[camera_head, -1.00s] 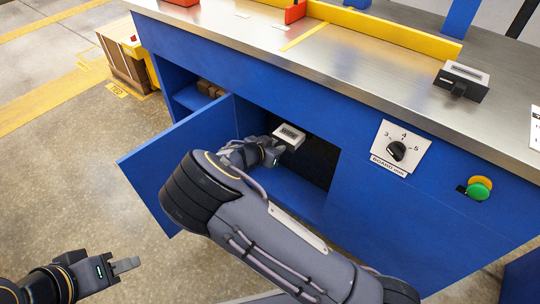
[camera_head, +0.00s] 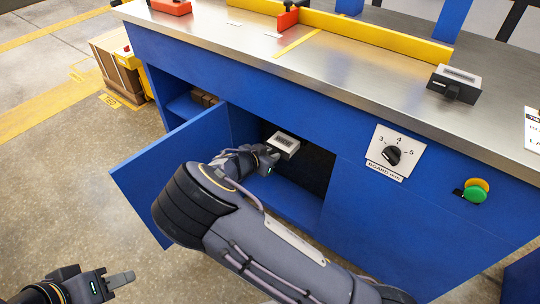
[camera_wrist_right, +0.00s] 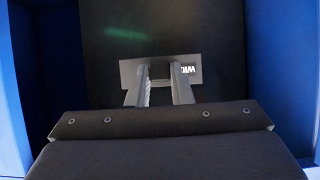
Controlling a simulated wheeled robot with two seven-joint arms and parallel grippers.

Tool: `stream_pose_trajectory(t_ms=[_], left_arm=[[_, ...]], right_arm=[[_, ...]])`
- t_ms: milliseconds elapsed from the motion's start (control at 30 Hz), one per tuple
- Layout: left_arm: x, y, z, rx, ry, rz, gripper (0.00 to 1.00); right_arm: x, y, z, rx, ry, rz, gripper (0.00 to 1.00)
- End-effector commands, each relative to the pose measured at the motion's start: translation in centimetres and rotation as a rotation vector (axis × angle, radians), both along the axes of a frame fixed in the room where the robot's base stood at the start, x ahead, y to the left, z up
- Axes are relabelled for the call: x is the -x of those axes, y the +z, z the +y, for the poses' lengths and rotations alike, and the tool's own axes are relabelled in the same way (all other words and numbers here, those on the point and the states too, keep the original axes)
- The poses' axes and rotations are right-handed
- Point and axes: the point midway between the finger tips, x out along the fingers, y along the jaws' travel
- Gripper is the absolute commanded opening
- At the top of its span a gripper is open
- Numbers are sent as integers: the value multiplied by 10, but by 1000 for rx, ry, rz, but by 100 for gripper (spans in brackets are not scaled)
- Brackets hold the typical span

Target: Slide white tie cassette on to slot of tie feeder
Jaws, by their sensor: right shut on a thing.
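The white tie cassette (camera_head: 284,143) is a small pale block with a dark marking, inside the open cabinet bay. My right gripper (camera_head: 270,157) reaches into the bay and is shut on the cassette. The cassette's far side is hidden. I cannot clearly make out the tie feeder or its slot. My left gripper (camera_head: 122,279) is low at the left, away from the cabinet; its finger opening is not clear.
The blue cabinet door (camera_head: 170,180) stands open left of my right arm. Blue side walls (camera_wrist_right: 285,60) flank the gripper, with a dark panel (camera_wrist_right: 160,25) behind the cassette. A black box (camera_head: 454,84) stands on the steel counter (camera_head: 370,60).

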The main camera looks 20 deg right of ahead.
Motion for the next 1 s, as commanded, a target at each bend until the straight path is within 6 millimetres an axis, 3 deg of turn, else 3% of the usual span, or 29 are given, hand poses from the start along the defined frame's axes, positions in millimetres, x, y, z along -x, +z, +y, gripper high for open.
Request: stream_pose_trajectory(t_ms=[1000], left_arm=[[0, -11, 0, 0, 0, 0, 36]], right_arm=[[-1, 0, 0, 1, 0, -1, 0]])
